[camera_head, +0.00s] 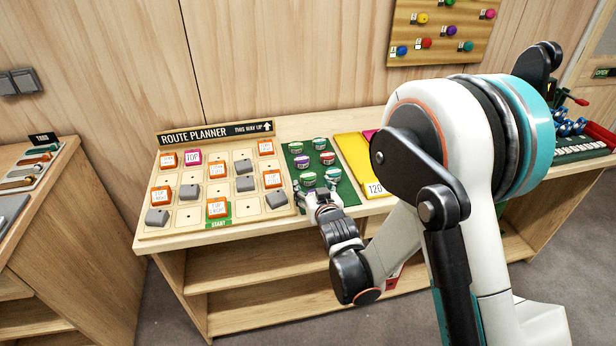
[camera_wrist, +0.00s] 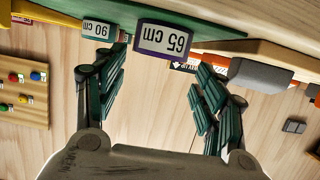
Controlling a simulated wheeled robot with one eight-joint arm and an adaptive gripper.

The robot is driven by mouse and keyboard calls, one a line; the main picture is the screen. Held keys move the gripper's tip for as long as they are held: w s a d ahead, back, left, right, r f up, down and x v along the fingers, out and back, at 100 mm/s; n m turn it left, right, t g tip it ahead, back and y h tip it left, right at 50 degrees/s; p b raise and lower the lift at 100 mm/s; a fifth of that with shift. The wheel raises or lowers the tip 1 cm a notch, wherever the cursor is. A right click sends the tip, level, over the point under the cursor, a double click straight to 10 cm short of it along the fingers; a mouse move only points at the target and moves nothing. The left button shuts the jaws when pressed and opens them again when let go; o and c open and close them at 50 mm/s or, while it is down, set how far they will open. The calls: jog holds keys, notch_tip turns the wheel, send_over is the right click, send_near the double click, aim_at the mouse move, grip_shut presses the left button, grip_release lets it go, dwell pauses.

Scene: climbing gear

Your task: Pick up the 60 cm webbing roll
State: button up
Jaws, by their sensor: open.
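Several webbing rolls with white labels stand on a green mat (camera_head: 347,191) in the head view; their lettering is too small to read there. Among them are a purple roll (camera_head: 302,161) and a red roll (camera_head: 327,158). In the wrist view, upside down, a purple-edged roll reads 65 cm (camera_wrist: 163,40) and a green one reads 90 cm (camera_wrist: 98,30). No label reading 60 cm is legible. My gripper (camera_head: 319,197) is at the mat's front edge. Its green-padded fingers (camera_wrist: 160,75) are open and empty, with the 65 cm roll beyond the gap between them.
The route planner board (camera_head: 188,217) with orange and grey blocks lies left of the mat. A yellow tray (camera_head: 354,152) is close on its right. A pegboard (camera_head: 440,30) hangs on the wall. My arm hides part of the counter at right.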

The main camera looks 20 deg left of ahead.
aim_at(308, 176)
jog(key=shift+d+b+x, duration=0.15)
jog(key=shift+b+x, duration=0.55)
jog(key=shift+x, duration=1.1)
jog(key=shift+d+b+x, duration=0.2)
jog(key=shift+b+x, duration=0.45)
jog(key=shift+x, duration=1.15)
jog(key=shift+w, duration=0.2)
jog(key=c, duration=1.2)
